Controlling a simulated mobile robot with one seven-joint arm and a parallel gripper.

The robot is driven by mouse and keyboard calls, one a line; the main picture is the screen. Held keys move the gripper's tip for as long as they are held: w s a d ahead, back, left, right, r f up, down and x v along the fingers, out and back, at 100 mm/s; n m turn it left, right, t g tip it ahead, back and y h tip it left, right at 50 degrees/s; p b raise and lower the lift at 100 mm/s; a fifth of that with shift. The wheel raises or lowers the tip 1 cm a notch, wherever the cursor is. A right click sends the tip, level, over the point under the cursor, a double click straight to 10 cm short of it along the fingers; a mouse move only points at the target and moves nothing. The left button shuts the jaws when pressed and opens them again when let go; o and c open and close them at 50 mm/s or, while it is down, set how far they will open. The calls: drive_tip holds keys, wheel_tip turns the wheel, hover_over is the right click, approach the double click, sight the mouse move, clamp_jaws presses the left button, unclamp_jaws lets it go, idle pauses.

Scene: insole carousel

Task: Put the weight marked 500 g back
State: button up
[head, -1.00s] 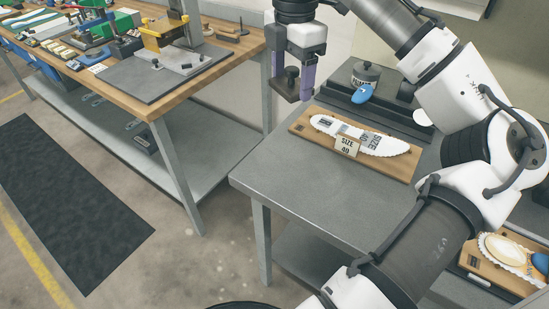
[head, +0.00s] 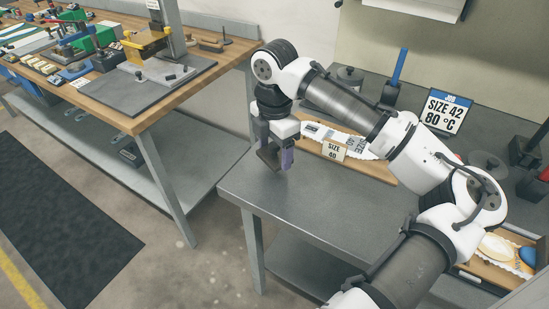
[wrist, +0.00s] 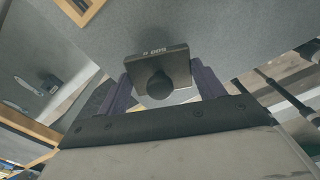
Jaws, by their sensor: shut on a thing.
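The 500 g weight (wrist: 164,64) is a dark square plate with a round knob. Its marking reads upside down in the wrist view. My gripper (head: 277,158) is shut on the weight, whose plate (head: 268,157) also shows between the fingers in the head view. The gripper holds it above the left part of the grey table (head: 290,205), in front of the wooden insole board. In the wrist view, the purple fingers flank the weight. I cannot tell its exact height above the table.
A wooden board (head: 377,171) with an insole and a "SIZE 40" card (head: 334,150) lies behind the gripper. A "SIZE 42 80 °C" sign (head: 446,110) and a dark knobbed object (head: 350,76) stand farther back. A wooden workbench (head: 120,113) is at left. The table's front is clear.

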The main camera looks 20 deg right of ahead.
sight(275, 154)
drive_tip(key=shift+f, duration=1.75)
drive_tip(key=shift+f, duration=0.1)
drive_tip(key=o, duration=1.3)
drive_tip(key=shift+o, duration=0.2)
wheel_tip(275, 154, up, 12)
drive_tip(key=shift+r+b, duration=0.1)
drive_tip(key=shift+b, duration=0.35)
